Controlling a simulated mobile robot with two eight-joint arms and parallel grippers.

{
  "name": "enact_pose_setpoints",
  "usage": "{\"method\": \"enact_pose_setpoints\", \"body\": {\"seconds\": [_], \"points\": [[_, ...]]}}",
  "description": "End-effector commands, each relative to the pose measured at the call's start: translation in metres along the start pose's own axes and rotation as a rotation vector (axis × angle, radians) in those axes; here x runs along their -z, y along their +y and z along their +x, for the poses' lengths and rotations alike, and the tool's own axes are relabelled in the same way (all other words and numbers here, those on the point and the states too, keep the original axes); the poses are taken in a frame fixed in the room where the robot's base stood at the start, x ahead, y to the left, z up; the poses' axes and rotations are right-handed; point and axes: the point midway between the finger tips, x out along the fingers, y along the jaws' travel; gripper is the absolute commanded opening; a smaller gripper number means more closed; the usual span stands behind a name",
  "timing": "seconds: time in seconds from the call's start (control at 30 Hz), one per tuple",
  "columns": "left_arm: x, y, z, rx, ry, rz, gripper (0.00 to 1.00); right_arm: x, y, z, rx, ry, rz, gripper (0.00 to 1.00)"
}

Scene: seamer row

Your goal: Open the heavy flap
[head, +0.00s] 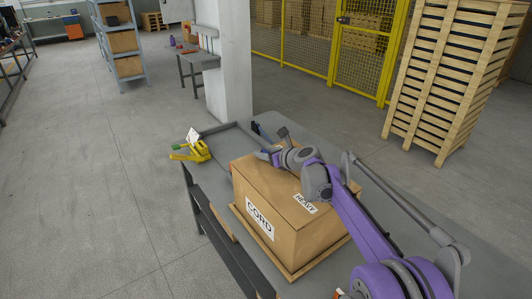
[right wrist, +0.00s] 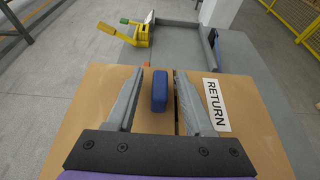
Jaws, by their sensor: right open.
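A closed brown cardboard box (head: 262,190) stands on the grey table, with a CORD label on its front side. A HEAVY label (head: 305,203) lies on the near right part of its top. In the right wrist view the box top (right wrist: 85,115) has a seam, with a RETURN label (right wrist: 216,104) to its right. A blue block or handle (right wrist: 159,92) is at the top, left of the seam. My right gripper (right wrist: 167,76) is open above the top, its fingers either side of the blue piece; contact is unclear. My left gripper is out of view.
A yellow tape dispenser (head: 191,151) stands at the table's left corner, and shows in the right wrist view (right wrist: 135,32). A grey raised rim (head: 226,126) edges the table's far end. A concrete pillar (head: 229,60) stands behind. The floor at left is clear.

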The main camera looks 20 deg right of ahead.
Motion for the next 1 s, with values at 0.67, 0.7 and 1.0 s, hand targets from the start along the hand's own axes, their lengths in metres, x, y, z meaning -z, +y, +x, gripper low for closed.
{"method": "enact_pose_setpoints", "body": {"seconds": [0.67,0.7,1.0], "points": [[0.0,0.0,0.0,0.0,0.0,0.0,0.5,0.0,-0.0001,-0.0004,0.0,0.0,0.0,0.0],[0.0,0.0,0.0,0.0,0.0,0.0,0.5,0.0,-0.0002,-0.0004,0.0,0.0,0.0,0.0],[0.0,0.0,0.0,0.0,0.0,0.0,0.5,0.0,-0.0002,-0.0005,0.0,0.0,0.0,0.0]]}}
